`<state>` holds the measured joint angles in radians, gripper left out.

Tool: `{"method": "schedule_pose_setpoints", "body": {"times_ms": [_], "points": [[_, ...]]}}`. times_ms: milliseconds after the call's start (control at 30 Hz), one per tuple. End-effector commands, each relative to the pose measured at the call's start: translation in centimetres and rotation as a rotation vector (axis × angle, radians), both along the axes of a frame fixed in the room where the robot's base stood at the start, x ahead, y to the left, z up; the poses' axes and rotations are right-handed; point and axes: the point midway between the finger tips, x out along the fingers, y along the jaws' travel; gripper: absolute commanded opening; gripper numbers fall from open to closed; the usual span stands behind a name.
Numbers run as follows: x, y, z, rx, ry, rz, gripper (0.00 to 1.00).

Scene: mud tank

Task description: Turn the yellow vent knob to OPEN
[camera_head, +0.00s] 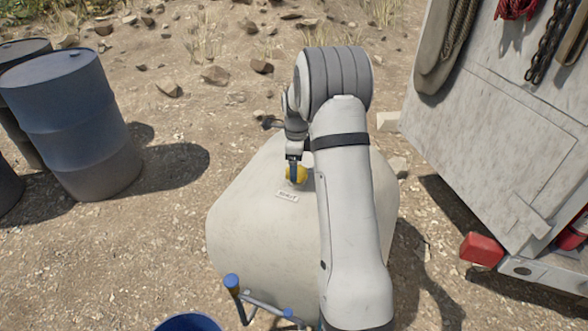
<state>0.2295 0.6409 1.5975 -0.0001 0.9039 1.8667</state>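The yellow vent knob (299,174) sits on top of the pale tank (245,226), in the middle of the view. My gripper (294,172) is right at the knob, coming from above, and covers part of it. The fingers are small and dark here, and I cannot tell whether they are closed on the knob or only beside it. A small white label (287,195) lies on the tank just in front of the knob; its lettering is too small to read. The knob's pointer or setting cannot be made out.
Blue-grey barrels (75,120) stand at the left. A pale vehicle panel (500,130) with hanging rope and chain is at the right. A blue-ended metal frame (255,300) and a blue bucket (188,322) are at the front. Rocky ground lies behind.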

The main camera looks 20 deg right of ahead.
Motion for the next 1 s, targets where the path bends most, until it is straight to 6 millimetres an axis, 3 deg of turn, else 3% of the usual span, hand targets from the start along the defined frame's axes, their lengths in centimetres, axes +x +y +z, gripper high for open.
{"method": "schedule_pose_setpoints", "body": {"times_ms": [200,467,1000], "points": [[0.0,0.0,-1.9,0.0,0.0,0.0,0.81],[0.0,-0.1,-2.1,-0.001,-0.001,0.0,0.81],[0.0,-0.1,-2.1,-0.001,-0.001,-0.001,0.39]]}}
